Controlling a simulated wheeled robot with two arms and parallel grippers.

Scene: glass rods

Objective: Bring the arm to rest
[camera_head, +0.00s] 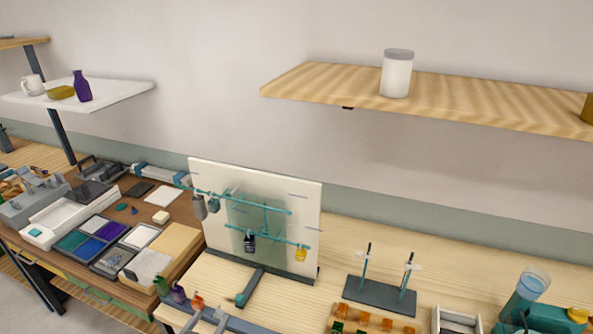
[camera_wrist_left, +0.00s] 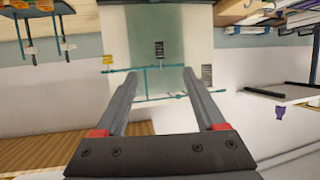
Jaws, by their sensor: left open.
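My left gripper (camera_head: 207,318) shows only in part, as grey fingers at the bottom edge of the head view. In the left wrist view its two grey fingers (camera_wrist_left: 158,90) are spread apart with nothing between them. They point toward a white upright panel (camera_head: 305,205), which also shows upside down in that view (camera_wrist_left: 198,45). Teal glass rods (camera_head: 240,203) run across the panel, with small dark and yellow pieces on them. The fingers look apart from the panel, but the exact gap cannot be told. My right gripper is not in view.
A dark stand (camera_head: 380,295) with two upright rods is right of the panel. A wooden shelf (camera_head: 320,82) holding a white jar (camera_head: 397,75) is above. A white shelf (camera_head: 115,95) with a purple bottle (camera_head: 81,87) is at left. Trays and instruments crowd the left bench.

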